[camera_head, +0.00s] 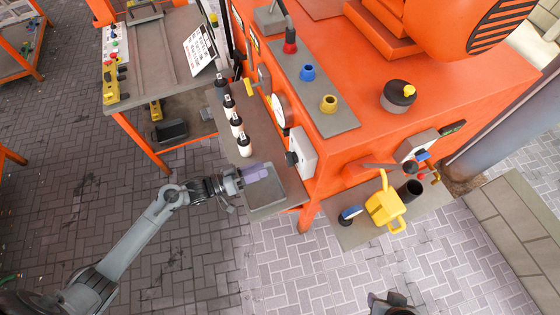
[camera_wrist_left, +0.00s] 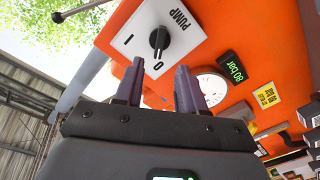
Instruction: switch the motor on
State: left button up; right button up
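A white switch box (camera_head: 303,153) is mounted on the side of the orange machine (camera_head: 350,90). In the left wrist view the white plate (camera_wrist_left: 180,38) reads PUMP, I and 0, and its black rotary knob (camera_wrist_left: 158,40) is in line with the 0. My left gripper (camera_head: 262,172) is in front of and below the box, apart from the knob. In the left wrist view its purple fingers (camera_wrist_left: 158,85) are spread with nothing between them. My right gripper (camera_head: 392,304) shows only partly at the bottom edge; its fingers are unclear. No label reading motor is legible.
Bottles (camera_head: 236,123) stand on a grey shelf beside the machine. A round gauge (camera_wrist_left: 211,87) and an 80 bar display (camera_wrist_left: 232,66) are near the switch. A yellow watering can (camera_head: 384,208) stands on a lower shelf to the right. Open paved floor (camera_head: 310,265) lies in front.

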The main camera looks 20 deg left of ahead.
aim_at(291, 159)
pick_arm(q)
jog(key=x, duration=0.8)
jog(key=shift+w+d+p, duration=0.2)
jog(key=shift+p, duration=0.1)
jog(key=shift+c, duration=0.3)
grip_shut()
